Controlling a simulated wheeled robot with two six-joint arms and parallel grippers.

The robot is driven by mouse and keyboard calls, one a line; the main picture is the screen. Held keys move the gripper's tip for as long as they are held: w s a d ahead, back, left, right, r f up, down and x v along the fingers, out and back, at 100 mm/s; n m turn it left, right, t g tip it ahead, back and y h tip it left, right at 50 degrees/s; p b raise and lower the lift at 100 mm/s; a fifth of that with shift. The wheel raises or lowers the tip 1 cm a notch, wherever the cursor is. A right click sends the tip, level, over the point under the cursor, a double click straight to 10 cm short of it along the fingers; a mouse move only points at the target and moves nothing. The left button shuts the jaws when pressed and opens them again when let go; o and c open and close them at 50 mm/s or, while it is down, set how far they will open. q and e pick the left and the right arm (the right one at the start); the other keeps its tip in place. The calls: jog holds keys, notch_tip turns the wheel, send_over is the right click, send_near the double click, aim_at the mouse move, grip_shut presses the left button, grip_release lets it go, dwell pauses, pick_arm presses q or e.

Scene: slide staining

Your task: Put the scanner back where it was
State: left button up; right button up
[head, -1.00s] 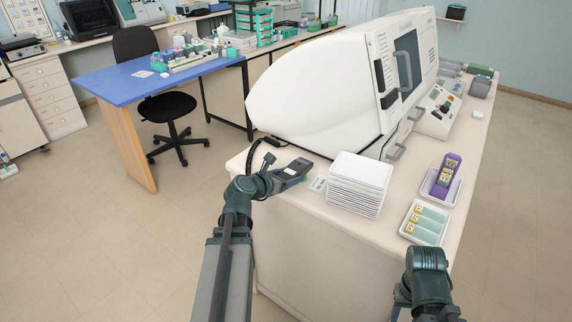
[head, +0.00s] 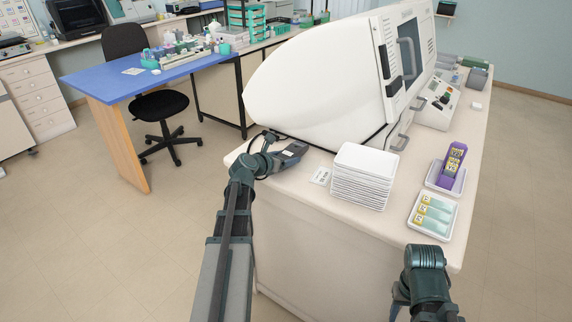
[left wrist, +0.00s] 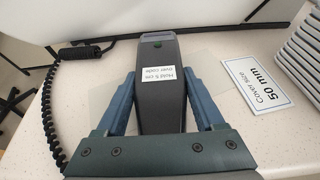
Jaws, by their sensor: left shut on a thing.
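The scanner (left wrist: 160,85) is a dark grey handheld device with a white label and a coiled black cord at its left. My left gripper (left wrist: 160,105) is shut on it, one finger on each side. In the head view the scanner (head: 290,152) is at the counter's left end, beside the big white machine and left of the white stack. A pale flat patch shows under it in the left wrist view; whether it touches the counter I cannot tell. My right arm shows at the lower right of the head view, but its fingers are hidden.
A card reading "Cover size 50 mm" (left wrist: 257,83) lies right of the scanner. A stack of white trays (head: 362,177) stands beyond it. The white machine (head: 325,75) fills the back. Two small trays, one with a purple rack (head: 449,170), sit at the right.

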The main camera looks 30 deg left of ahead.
pick_arm(q)
jog(key=shift+f, duration=0.4)
jog(key=shift+r, duration=0.1)
pick_arm(e)
jog(key=shift+f, duration=0.3)
pick_arm(q)
jog(key=o, duration=1.6)
jog(key=shift+c, duration=0.2)
jog(key=d+p+v, duration=0.1)
jog(key=p+v, duration=0.3)
jog(key=v, duration=0.8)
jog(key=shift+a+p, duration=0.35)
jog(key=shift+a, duration=0.1)
pick_arm(e)
notch_tip(320, 180, up, 5)
jog(key=shift+f, duration=0.2)
